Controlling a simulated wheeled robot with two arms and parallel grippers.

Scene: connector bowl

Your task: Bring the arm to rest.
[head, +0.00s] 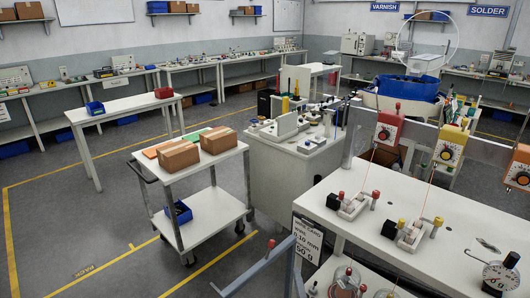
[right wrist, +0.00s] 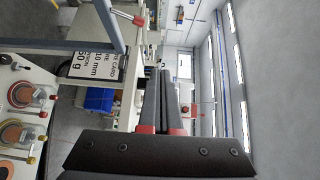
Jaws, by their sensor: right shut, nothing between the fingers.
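My right gripper (right wrist: 163,76) shows in the right wrist view, with two dark grey fingers and red parts near their base. The fingers are together with nothing between them, pointing up in that picture into open space. No object touches the fingertips. My left gripper does not show.
A white workbench (head: 338,185) carries small fixtures and dial units. A hanging sign (head: 307,241) is at its corner; the sign also shows in the right wrist view (right wrist: 106,62). A white cart (head: 212,203) holds cardboard boxes (head: 179,155).

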